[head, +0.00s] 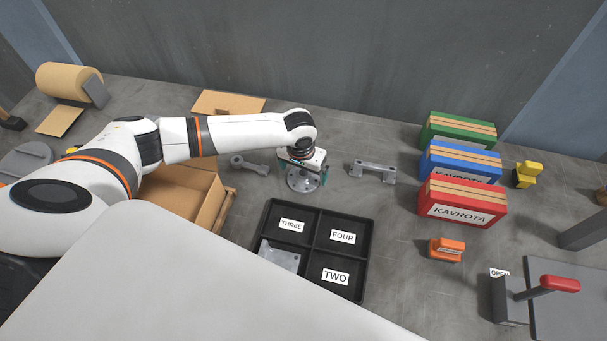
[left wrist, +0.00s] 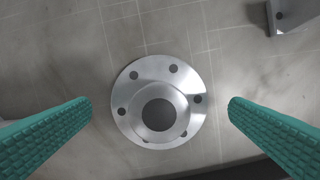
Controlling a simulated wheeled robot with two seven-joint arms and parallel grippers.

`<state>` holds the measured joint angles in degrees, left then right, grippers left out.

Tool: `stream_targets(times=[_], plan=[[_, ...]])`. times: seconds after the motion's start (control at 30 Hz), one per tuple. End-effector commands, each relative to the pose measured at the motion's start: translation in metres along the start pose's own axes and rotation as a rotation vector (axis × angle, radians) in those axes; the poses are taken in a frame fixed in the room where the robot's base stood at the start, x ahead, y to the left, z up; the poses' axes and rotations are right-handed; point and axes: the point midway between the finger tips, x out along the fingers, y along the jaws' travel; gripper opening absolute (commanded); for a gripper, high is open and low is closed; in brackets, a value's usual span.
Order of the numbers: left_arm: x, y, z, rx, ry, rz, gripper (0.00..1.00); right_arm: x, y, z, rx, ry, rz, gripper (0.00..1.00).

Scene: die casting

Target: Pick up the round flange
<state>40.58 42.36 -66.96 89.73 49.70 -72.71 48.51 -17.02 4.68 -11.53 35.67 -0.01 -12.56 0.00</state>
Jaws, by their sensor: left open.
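The round flange (head: 304,180) is a silver disc with a raised hub and a ring of bolt holes, lying on the grey work surface behind the black tray. In the left wrist view the flange (left wrist: 160,100) sits between the two green ridged fingers, with a gap on each side. My left gripper (head: 303,165) points down over the flange in the head view and partly covers it. The left gripper (left wrist: 160,106) is open and holds nothing. My right gripper is in neither view.
A black tray (head: 310,250) with labelled compartments lies just in front, a flat metal part in one. A metal rod-like part (head: 249,165) and a metal bracket (head: 373,170) flank the flange. An open cardboard box (head: 208,212) stands left. Green, blue and red boxes (head: 463,202) stand right.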

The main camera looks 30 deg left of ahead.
Motion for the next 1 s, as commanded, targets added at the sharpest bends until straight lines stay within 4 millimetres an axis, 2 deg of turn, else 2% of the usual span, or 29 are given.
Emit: stream_targets(times=[0.13, 0.4, 0.8, 1.0], plan=[[0.015, 0.001, 0.000, -0.001, 0.000, 0.002, 1.00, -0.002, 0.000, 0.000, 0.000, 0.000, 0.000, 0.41], [0.018, 0.001, 0.000, 0.000, -0.001, 0.001, 0.98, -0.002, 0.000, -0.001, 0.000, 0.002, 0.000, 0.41], [0.017, 0.001, 0.000, 0.000, -0.001, 0.001, 0.34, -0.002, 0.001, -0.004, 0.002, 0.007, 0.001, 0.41], [0.016, 0.001, 0.001, -0.001, -0.004, 0.000, 0.34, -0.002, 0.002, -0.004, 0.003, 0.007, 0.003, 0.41]])
